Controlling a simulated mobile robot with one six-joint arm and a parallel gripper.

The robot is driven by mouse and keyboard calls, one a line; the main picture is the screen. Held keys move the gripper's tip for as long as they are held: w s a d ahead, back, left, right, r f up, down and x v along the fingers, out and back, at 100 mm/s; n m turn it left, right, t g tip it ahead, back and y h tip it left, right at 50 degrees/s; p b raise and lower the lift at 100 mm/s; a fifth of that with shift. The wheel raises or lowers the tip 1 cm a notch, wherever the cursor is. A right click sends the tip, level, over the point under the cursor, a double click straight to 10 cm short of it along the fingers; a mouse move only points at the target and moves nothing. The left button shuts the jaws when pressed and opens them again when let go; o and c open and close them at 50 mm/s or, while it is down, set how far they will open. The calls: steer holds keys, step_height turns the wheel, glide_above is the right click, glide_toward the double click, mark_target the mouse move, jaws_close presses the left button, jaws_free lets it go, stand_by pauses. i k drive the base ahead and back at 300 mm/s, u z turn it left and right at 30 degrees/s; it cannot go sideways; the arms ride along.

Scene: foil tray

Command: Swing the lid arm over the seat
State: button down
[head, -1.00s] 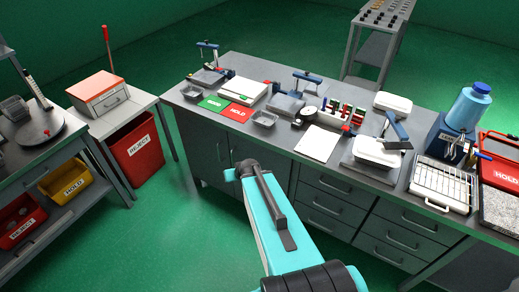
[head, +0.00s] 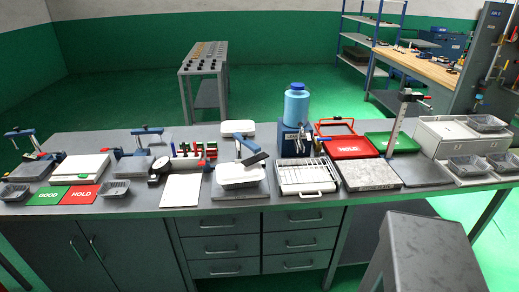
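A fixture stands mid-bench with a grey base plate (head: 240,193). A white tray (head: 241,174) sits on the base, and any seat under it is hidden. A blue lid arm (head: 239,146) with a dark flat piece (head: 255,159) is raised and tilted above the tray's back right part. I cannot tell whether it touches the tray. A second white tray (head: 238,128) lies behind the fixture. My gripper is not in view.
Two blue-handled clamp stations (head: 146,133) (head: 20,134) stand further left. A blue bottle (head: 296,106), a wire rack (head: 307,176) and a red HOLD case (head: 350,148) stand right of the fixture. A grey stool-like block (head: 425,250) fills the lower right foreground.

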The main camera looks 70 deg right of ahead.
mark_target(242, 138)
steer(key=z, duration=0.6)
steer(key=k, duration=0.7)
steer(key=z, duration=0.3)
